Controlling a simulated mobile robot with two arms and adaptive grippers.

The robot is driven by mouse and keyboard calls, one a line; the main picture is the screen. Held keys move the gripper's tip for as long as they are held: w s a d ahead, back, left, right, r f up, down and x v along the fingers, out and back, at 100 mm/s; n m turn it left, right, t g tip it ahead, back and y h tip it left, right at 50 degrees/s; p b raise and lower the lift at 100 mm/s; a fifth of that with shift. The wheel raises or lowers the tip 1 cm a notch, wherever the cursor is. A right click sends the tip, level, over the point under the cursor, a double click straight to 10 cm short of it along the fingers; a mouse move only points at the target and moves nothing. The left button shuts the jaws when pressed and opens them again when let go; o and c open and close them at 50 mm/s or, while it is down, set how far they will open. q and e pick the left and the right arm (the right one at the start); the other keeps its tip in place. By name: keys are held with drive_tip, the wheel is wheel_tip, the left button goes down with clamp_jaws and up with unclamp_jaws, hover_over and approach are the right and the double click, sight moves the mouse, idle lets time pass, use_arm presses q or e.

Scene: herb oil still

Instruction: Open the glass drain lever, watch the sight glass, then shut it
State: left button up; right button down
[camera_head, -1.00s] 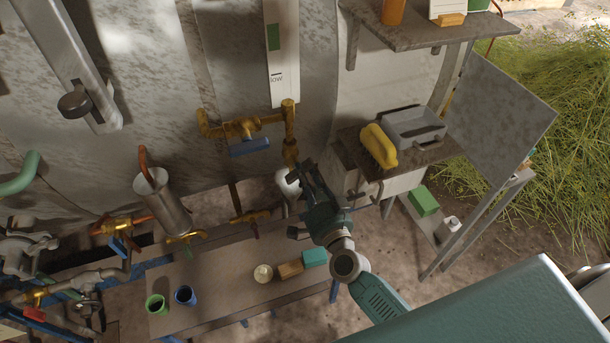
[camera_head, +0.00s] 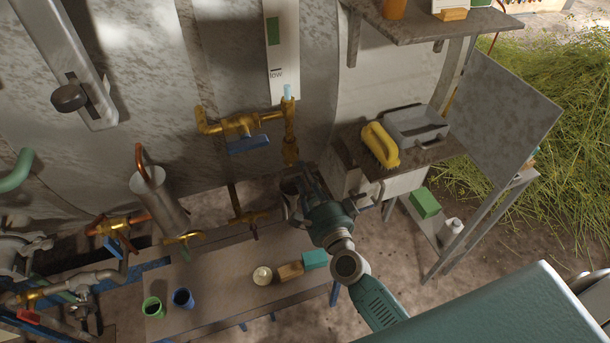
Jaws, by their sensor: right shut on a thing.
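My right gripper (camera_head: 302,190) is just below the lower end of a brass column (camera_head: 290,140). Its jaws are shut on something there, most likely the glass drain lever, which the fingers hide. A pale blue, glass-like piece (camera_head: 289,92) stands at the column's top, beside the lower end of a white scale strip (camera_head: 283,60) with a green band and the word "low". It looks like part of the sight glass. A blue handle (camera_head: 249,143) sits on the brass valve to the left. A dark greyish rounded thing (camera_head: 290,185) is partly covered by the gripper. My left gripper is not in view.
A low bench (camera_head: 215,270) holds a green cup (camera_head: 153,307), a blue cup (camera_head: 184,298) and small blocks. Brass pipes and a metal can (camera_head: 160,197) are left.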

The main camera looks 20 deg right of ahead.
drive_tip(key=shift+f, duration=0.1)
idle(0.3)
drive_tip(key=c, duration=1.6)
unclamp_jaws()
drive_tip(key=s, duration=1.2)
drive_tip(key=shift+d, duration=0.2)
